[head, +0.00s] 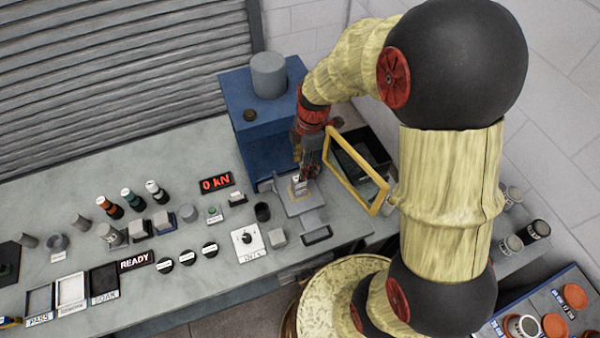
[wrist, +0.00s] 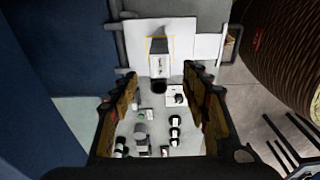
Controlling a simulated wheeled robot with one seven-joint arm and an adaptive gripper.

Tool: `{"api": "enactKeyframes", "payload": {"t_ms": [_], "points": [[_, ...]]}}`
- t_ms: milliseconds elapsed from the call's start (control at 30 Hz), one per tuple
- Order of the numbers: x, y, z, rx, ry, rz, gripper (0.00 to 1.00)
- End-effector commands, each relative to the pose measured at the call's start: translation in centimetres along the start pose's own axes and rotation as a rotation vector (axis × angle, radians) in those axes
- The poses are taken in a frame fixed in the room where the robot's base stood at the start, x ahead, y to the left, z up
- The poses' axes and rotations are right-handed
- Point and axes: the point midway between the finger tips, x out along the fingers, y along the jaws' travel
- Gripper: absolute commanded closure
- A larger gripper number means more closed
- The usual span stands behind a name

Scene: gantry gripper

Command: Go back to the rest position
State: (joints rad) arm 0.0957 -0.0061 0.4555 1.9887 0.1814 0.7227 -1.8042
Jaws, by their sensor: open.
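My gripper (head: 309,166) is at the blue press, low over the grey plate (head: 308,204) in the head view. In the wrist view my gripper (wrist: 160,78) has its two fingers spread wide, with nothing held between them. A small pale block (head: 299,187) stands on the plate just below the fingers. In the wrist view the block (wrist: 161,66) shows beyond the fingertips, inside a thin yellow outline on a white surface. The fingers look apart from it, but the exact gap is hard to tell.
The blue press (head: 238,98) rises close behind my gripper. A yellow-framed panel (head: 352,172) stands open close on the right. A black cup (head: 262,211), a knob panel (head: 249,242) and a red "0 kN" display (head: 216,183) are on the left. Bench space between the small items is limited.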

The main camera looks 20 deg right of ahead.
Motion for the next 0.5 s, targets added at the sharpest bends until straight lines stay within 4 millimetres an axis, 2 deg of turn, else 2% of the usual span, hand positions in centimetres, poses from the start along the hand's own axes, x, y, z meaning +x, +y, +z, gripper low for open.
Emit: {"api": "enactKeyframes", "payload": {"t_ms": [33, 200, 500], "points": [[-1.1, 0.1, 0.0, 0.0, 0.0, 0.005, 0.53], [-3.4, 0.1, 0.0, 0.001, 0.0, 0.002, 0.53], [-4.4, 0.0, 0.0, 0.0, 0.0, -0.001, 0.53]]}}
